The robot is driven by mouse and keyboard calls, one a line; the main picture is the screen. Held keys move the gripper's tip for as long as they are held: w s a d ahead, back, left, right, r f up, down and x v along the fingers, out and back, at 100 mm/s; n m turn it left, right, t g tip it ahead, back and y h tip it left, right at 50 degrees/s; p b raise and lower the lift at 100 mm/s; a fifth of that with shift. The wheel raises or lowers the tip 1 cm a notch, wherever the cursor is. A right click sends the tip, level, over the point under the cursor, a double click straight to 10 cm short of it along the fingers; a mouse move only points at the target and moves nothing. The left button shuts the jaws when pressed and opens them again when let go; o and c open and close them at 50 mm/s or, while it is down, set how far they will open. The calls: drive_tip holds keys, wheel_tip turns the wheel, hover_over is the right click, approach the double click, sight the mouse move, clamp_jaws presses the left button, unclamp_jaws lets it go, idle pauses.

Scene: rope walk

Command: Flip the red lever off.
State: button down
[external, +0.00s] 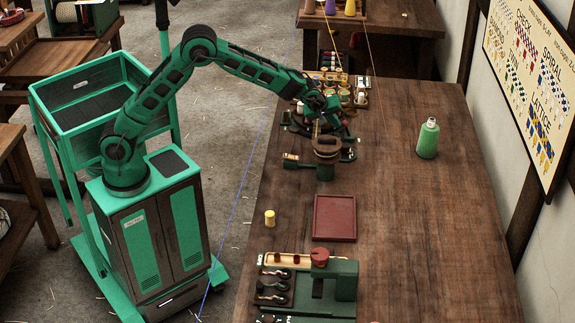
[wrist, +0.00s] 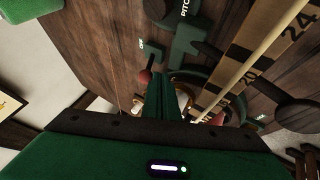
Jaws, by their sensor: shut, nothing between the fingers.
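The red lever shows in the wrist view as a small red knob (wrist: 145,77), close to a green plate with a white OFF label (wrist: 142,44). My gripper (wrist: 160,80) is shut and empty, with its green fingers together. The knob lies just left of the fingertips in that view; I cannot tell whether they touch. The rest of the lever is hard to make out, so its exact position is unclear. In the external view my gripper (external: 342,130) is low over the workbench, among dark green fittings, and the lever cannot be made out there.
A brown round post (external: 326,150) stands beside my gripper. A ruler-like strip with numbers (wrist: 250,55) and a pale rod cross the wrist view. On the bench are a red tray (external: 334,218), a yellow peg (external: 269,218) and a green bottle (external: 428,138). The bench's right side is mostly clear.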

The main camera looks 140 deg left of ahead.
drive_tip(key=shift+w+a+r+m+g+h, duration=0.4)
drive_tip(key=shift+w+a+r+g+h, duration=0.2)
drive_tip(key=shift+w+a+g+h, duration=0.25)
drive_tip(key=shift+w+a+r, duration=0.2)
drive_tip(key=shift+w+a, duration=0.45)
drive_tip(key=shift+a, duration=0.05)
drive_tip(key=shift+w+a+r, duration=0.15)
drive_tip(key=shift+w+a, duration=0.5)
drive_tip(key=shift+w, duration=0.1)
drive_tip(key=w+d+r, duration=0.2)
drive_tip(key=w+r, duration=0.2)
drive_tip(key=r, duration=0.4)
drive_tip(key=shift+w+r, duration=0.4)
